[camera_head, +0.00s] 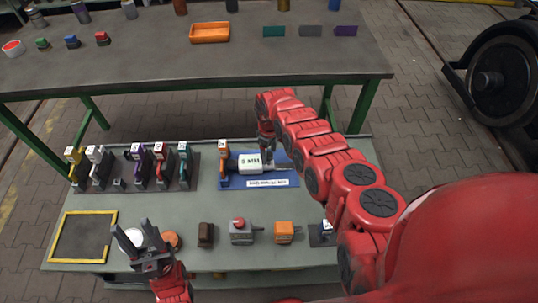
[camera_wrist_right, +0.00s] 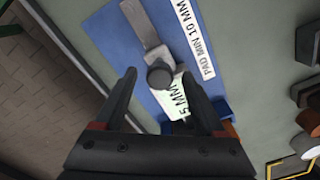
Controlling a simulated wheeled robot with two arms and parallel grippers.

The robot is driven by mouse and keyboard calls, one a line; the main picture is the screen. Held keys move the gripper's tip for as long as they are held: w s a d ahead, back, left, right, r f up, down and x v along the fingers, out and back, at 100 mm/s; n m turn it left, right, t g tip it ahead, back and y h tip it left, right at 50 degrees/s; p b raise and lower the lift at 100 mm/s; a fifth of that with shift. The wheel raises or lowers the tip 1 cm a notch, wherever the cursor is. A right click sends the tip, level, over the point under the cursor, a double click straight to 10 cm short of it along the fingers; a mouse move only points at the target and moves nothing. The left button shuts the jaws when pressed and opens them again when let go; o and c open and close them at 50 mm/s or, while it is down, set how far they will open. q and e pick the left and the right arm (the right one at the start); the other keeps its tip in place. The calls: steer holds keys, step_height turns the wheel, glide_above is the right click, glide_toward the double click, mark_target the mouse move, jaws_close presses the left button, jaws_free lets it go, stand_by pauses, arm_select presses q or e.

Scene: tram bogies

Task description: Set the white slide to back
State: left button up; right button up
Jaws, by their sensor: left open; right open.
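A white slide (camera_head: 95,155) with a small tag on top stands in the row of coloured slides at the left of the lower bench, beside the yellow one (camera_head: 74,157). Neither gripper is at it. My left gripper (camera_head: 134,229) is open at the front left of this bench, over a white round thing (camera_head: 134,238). My right gripper (camera_head: 268,148) is open above the blue board (camera_head: 232,182). In the right wrist view, the white block marked 5 MM (camera_wrist_right: 175,103), a dark round knob (camera_wrist_right: 159,75) and a grey strip (camera_wrist_right: 139,22) lie beyond its open fingers (camera_wrist_right: 160,82).
Purple (camera_head: 137,160), red (camera_head: 159,160) and teal (camera_head: 183,160) slides stand further right. A yellow-framed dark tray (camera_head: 84,212) lies front left. Several small blocks, including a grey one with a red knob (camera_head: 241,236), line the front. A higher bench (camera_head: 180,70) stands behind.

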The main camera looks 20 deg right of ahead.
steer(key=shift+f, duration=0.15)
jaws_close()
stand_by(0.4)
stand_by(1.0)
